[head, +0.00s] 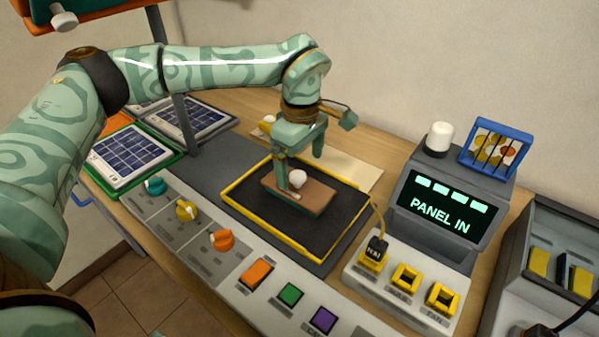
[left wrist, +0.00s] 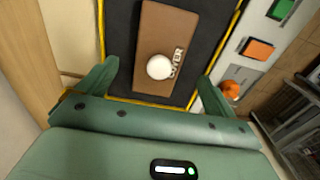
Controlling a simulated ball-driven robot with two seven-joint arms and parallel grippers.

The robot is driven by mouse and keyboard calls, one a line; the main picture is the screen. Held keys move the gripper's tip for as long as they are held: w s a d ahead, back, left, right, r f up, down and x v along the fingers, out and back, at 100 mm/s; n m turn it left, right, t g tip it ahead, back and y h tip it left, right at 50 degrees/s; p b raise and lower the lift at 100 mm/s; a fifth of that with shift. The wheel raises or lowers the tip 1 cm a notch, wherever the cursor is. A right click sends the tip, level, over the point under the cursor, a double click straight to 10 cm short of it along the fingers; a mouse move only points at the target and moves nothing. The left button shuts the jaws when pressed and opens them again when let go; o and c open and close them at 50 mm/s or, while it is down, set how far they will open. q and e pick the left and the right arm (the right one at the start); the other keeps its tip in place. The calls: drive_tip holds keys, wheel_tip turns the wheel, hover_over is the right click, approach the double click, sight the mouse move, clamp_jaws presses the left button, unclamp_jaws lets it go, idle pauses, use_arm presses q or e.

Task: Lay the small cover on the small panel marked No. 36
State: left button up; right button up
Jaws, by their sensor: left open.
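The small cover (head: 318,196) is a flat brown board with a round white knob. It lies on the black bed of the yellow-edged tray (head: 240,219). In the left wrist view the cover (left wrist: 152,28) bears the word COVER beside its knob. My left gripper (head: 300,172) is open over the cover, with its fingers on either side of the knob and apart from it. The gripper also shows in the left wrist view (left wrist: 157,85). I cannot make out a No. 36 marking; no panel shows around the cover. My right gripper is out of view.
A dark solar panel (head: 132,150) lies in a green-edged tray at left, with another panel (head: 198,118) behind it. A console screen (head: 440,213) reads PANEL IN. Knobs and coloured buttons line the front.

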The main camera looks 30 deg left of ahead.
sight(300, 176)
use_arm(q)
wheel_tip(300, 176, up, 7)
drive_tip(key=p, duration=0.1)
drive_tip(key=shift+f, duration=0.15)
idle(0.4)
